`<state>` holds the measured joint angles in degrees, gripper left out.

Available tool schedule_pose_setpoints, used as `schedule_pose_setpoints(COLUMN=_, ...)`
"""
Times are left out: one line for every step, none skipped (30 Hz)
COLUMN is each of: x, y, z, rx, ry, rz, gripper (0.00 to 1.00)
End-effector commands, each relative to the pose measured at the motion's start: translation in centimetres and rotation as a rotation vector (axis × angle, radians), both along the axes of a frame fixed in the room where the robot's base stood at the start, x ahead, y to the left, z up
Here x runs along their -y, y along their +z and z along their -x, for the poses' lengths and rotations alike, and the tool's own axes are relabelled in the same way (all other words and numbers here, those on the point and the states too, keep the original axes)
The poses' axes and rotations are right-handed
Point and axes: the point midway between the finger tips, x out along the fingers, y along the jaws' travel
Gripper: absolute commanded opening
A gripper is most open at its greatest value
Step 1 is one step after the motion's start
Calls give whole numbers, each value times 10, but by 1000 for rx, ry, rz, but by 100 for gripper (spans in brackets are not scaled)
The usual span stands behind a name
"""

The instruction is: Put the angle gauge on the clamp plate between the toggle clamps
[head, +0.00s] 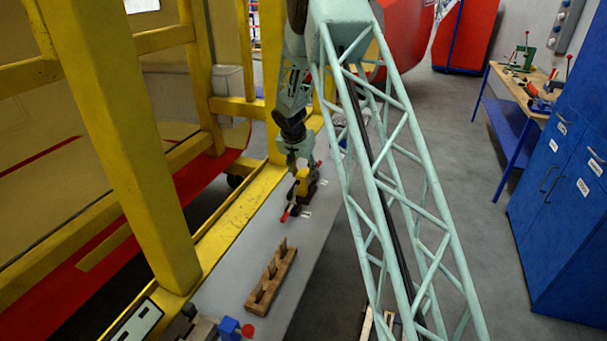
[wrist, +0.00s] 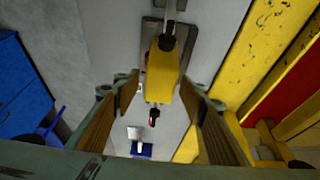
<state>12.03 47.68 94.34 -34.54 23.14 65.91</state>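A yellow body that looks like the angle gauge (wrist: 162,75) shows in the wrist view, with a dark knob on top. In the head view it also shows (head: 302,182), upright below my gripper (head: 298,155). It is at a dark plate, apparently the clamp plate (wrist: 150,45), partly hidden beneath it. A red-tipped handle (wrist: 153,115), probably of a toggle clamp, shows by its near end; a red handle also shows in the head view (head: 286,214). My gripper's wood-coloured fingers (wrist: 160,88) are apart, one on each side of the yellow body. I cannot tell whether they touch it.
Yellow frame posts (head: 125,130) line the left side. Blue cabinets (head: 565,190) stand at the right.

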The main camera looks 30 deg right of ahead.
Motion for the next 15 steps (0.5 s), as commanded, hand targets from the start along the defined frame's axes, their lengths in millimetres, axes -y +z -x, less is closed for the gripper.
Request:
schedule_pose_setpoints(x=0, y=0, z=0, rx=0, ry=0, rz=0, gripper=39)
schedule_pose_setpoints(x=0, y=0, z=0, rx=0, ry=0, rz=0, gripper=39)
schedule_pose_setpoints(x=0, y=1, z=0, rx=0, ry=0, rz=0, gripper=39)
schedule_pose_setpoints(x=0, y=1, z=0, rx=0, ry=0, rz=0, gripper=39)
schedule_pose_setpoints(x=0, y=2, z=0, rx=0, ry=0, rz=0, gripper=39)
schedule_pose_setpoints(x=0, y=2, z=0, rx=0, ry=0, rz=0, gripper=39)
schedule_pose_setpoints(x=0, y=3, z=0, rx=0, ry=0, rz=0, gripper=39)
schedule_pose_setpoints(x=0, y=3, z=0, rx=0, ry=0, rz=0, gripper=39)
schedule_pose_setpoints(x=0, y=5, z=0, rx=0, ry=0, rz=0, gripper=39)
schedule_pose_setpoints(x=-1, y=7, z=0, rx=1, ry=0, rz=0, gripper=39)
schedule_pose_setpoints(x=-2, y=9, z=1, rx=1, ry=0, rz=0, gripper=39)
schedule_pose_setpoints(x=-3, y=12, z=2, rx=1, ry=0, rz=1, gripper=39)
schedule_pose_setpoints(x=-3, y=14, z=3, rx=1, ry=0, rz=1, gripper=39)
schedule_pose_setpoints(x=-4, y=16, z=4, rx=0, ry=0, rz=0, gripper=39)
schedule_pose_setpoints(x=-5, y=20, z=5, rx=0, ry=-1, rz=0, gripper=39)
